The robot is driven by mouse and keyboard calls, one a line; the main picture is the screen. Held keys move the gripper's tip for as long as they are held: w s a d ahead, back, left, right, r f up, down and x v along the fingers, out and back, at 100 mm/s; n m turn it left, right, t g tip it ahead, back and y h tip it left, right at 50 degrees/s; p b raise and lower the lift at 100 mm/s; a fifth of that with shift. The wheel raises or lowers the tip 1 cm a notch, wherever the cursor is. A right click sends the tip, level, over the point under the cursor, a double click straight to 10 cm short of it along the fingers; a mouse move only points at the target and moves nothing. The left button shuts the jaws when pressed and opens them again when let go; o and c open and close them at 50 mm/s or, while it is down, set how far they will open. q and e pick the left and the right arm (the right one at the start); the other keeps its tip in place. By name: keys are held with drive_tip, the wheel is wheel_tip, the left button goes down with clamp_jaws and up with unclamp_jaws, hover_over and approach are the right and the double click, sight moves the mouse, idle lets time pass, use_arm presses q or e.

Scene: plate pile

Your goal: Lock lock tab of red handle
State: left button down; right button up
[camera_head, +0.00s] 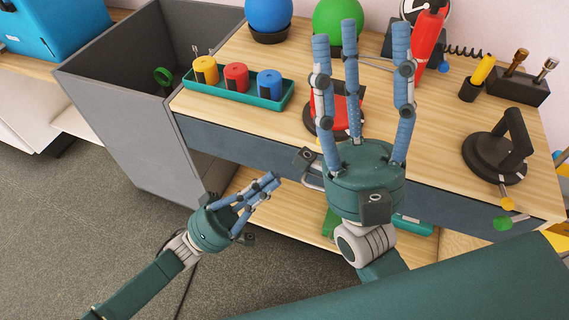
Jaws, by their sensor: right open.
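The red handle (342,104) stands on a dark round base on the wooden tabletop (410,140), behind my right gripper. The fingers and palm cover much of it, and I cannot make out its lock tab. My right gripper (362,48) is open and empty, its blue fingers spread and pointing up in the picture, in front of the red handle. I cannot tell whether it touches the handle. My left gripper (262,190) is low in front of the table, apart from the handle. Its fingers lie close together, and whether they are shut is unclear.
A green tray (284,103) holds yellow, red and blue cylinders left of the red handle. A black handle on a round base (490,155) stands at the right. A red tool (429,38) is behind my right gripper. A grey bin (130,125) adjoins the table's left.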

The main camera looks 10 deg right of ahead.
use_arm(q)
drive_tip(key=v, duration=0.5)
drive_tip(key=shift+s+r, duration=0.1)
idle(0.4)
